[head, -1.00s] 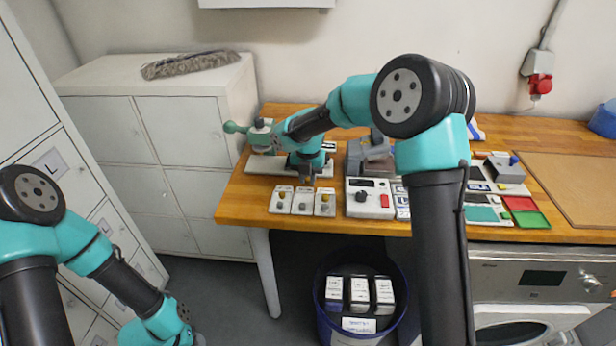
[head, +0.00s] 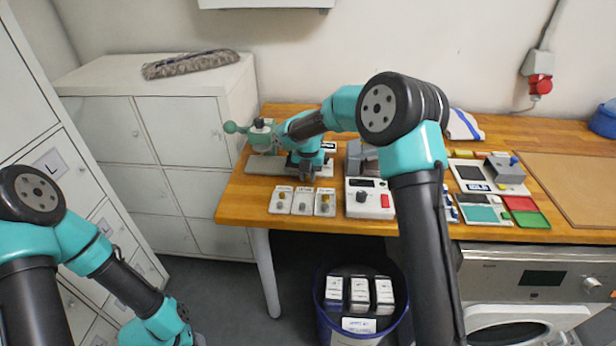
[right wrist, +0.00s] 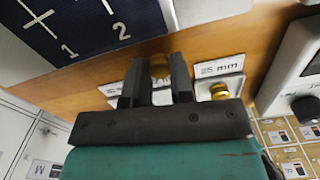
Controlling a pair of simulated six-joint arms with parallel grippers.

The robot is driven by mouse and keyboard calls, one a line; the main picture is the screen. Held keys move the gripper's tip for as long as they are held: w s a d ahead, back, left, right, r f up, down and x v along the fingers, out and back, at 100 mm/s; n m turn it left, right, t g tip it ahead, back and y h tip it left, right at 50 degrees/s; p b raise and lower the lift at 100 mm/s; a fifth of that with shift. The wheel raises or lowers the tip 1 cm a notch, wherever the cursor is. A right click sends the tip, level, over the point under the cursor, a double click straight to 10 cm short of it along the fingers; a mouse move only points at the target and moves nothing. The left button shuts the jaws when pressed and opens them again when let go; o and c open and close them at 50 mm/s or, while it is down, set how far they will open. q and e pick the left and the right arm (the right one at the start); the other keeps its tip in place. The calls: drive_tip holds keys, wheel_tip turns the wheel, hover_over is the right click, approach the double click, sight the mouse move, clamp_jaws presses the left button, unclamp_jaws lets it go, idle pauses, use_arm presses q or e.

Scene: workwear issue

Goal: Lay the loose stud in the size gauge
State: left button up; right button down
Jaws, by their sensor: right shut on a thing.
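My right gripper (head: 307,176) is above the wooden table, just behind three small white plates (head: 303,212). In the right wrist view its dark fingers (right wrist: 158,78) are shut on a small brass-coloured stud (right wrist: 159,66), partly hidden between them. A pale plate marked "25 mm" (right wrist: 231,66) lies beyond, with another brass stud (right wrist: 219,91) on it, to the right of the fingers. I cannot tell surely which piece is the size gauge. My left arm is at lower left in the head view; its gripper is out of frame.
A press with a green ball handle (head: 231,127) stands behind my right gripper. A white box with a dark knob and red switch (head: 369,200) is right of the plates. A blue bin (head: 326,318) with boxes stands below the table edge. A dark numbered board (right wrist: 80,28) is near the fingers.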

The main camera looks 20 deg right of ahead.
sight(307, 176)
drive_tip(key=shift+f, duration=0.35)
drive_tip(key=shift+f, duration=0.25)
drive_tip(key=c, duration=1)
unclamp_jaws()
drive_tip(key=shift+r, duration=0.15)
wheel_tip(307, 176, up, 17)
drive_tip(key=shift+w, duration=0.25)
drive_tip(key=shift+o, duration=0.3)
drive_tip(key=shift+a+r, duration=0.1)
